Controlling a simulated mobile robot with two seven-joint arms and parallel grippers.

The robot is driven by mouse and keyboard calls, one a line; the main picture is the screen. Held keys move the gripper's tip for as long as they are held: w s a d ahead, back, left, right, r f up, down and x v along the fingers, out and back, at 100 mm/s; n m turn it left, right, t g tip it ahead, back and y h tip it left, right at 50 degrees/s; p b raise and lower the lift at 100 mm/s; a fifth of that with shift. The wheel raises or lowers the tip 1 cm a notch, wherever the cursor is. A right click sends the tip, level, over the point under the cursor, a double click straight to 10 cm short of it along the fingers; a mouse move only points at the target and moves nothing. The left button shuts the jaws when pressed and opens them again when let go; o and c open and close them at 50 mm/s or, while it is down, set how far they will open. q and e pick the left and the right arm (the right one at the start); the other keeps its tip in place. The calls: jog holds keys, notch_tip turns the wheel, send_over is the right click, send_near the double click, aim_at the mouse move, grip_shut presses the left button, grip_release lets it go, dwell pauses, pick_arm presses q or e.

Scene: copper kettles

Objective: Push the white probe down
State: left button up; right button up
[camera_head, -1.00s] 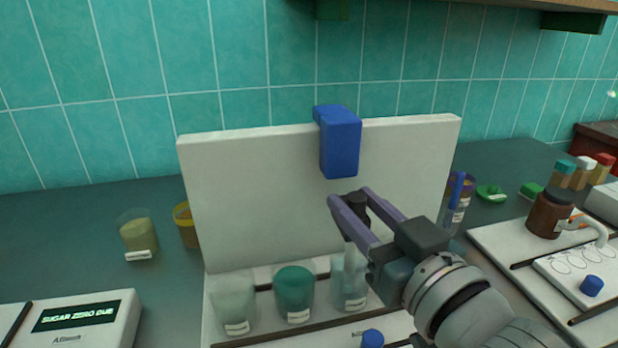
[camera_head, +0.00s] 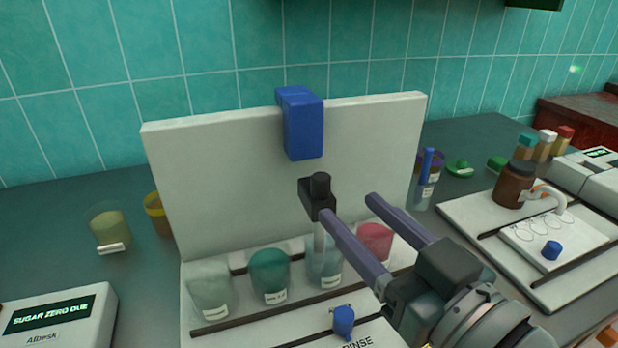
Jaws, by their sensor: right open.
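The probe has a pale shaft (camera_head: 320,238) under a black head and knob (camera_head: 319,190). It stands upright in front of the white back panel (camera_head: 220,180). The shaft's lower end reaches into a clear beaker (camera_head: 325,268); how deep is hard to tell. My right gripper (camera_head: 350,211) is open and empty, just right of the probe. Its left finger passes close to the shaft and black head; I cannot tell whether it touches. The black knob is not between the fingers. My left gripper is not in view.
A frosted beaker (camera_head: 210,290), a teal beaker (camera_head: 269,275) and a pink beaker (camera_head: 374,240) share the rack. A blue block (camera_head: 302,125) hangs over the panel's top. A blue knob (camera_head: 344,320) is in front. A brown jar (camera_head: 514,184) stands at right.

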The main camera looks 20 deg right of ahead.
jog(key=shift+s+d, duration=0.2)
jog(key=shift+s, duration=0.6)
jog(key=shift+s+d, duration=0.15)
jog(key=shift+s, duration=0.65)
jog(key=s+d+r+g+h+p, duration=0.1)
jog(key=s+d+g+h+p, duration=0.1)
jog(key=s+g+p, duration=0.4)
jog(key=s+d+r+g+h+p, duration=0.1)
jog(key=s+r+g+p, duration=0.1)
jog(key=s+g, duration=0.7)
notch_tip(320, 180, up, 36)
jog(key=s+t+p, duration=0.1)
jog(key=p, duration=3.5)
